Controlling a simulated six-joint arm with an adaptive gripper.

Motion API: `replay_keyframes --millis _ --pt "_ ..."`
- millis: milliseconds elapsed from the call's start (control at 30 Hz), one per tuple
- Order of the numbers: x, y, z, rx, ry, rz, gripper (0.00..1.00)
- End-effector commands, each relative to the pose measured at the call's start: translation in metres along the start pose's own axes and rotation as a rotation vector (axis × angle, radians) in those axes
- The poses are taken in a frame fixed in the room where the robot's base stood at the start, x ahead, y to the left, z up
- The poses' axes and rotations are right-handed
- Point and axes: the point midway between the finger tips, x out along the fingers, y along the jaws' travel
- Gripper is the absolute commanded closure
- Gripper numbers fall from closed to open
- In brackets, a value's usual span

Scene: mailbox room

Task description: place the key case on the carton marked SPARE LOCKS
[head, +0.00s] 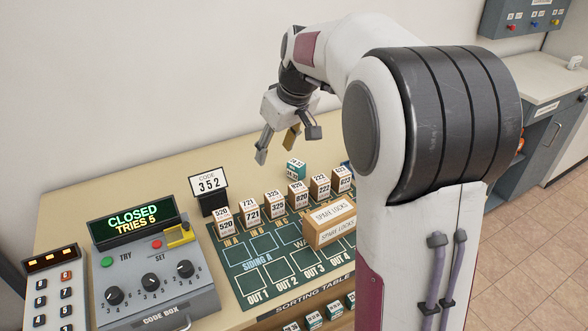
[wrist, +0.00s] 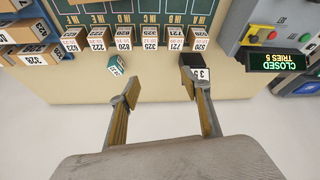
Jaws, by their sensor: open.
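The carton marked SPARE LOCKS (head: 322,234) is a brown box with white labels on its top and side. It stands on the right part of the green sorting board in the head view, partly beside my arm. I cannot make out a key case for certain in either view. A small teal box with a white numbered top (head: 296,168) sits behind the row of boxes; it also shows in the wrist view (wrist: 116,67). My gripper (head: 288,146) is open and empty, above the back of the table. Its spread fingers also show in the wrist view (wrist: 161,90).
A row of numbered brown boxes (head: 273,205) stands along the board's back edge. My arm hides the table's right side. Back-left tabletop is clear.

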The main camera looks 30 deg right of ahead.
Motion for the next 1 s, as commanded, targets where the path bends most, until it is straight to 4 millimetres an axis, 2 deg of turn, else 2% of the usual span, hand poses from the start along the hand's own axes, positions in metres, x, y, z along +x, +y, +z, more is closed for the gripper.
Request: replay_keyframes --millis 200,533,1000 --pt "0.034 0.033 -0.016 -0.022 -0.005 -0.014 0.53" --pt "0.087 0.082 -0.03 -0.06 -0.007 -0.035 0.53" --pt "0.172 0.15 -0.029 -0.111 0.0 -0.064 0.53"
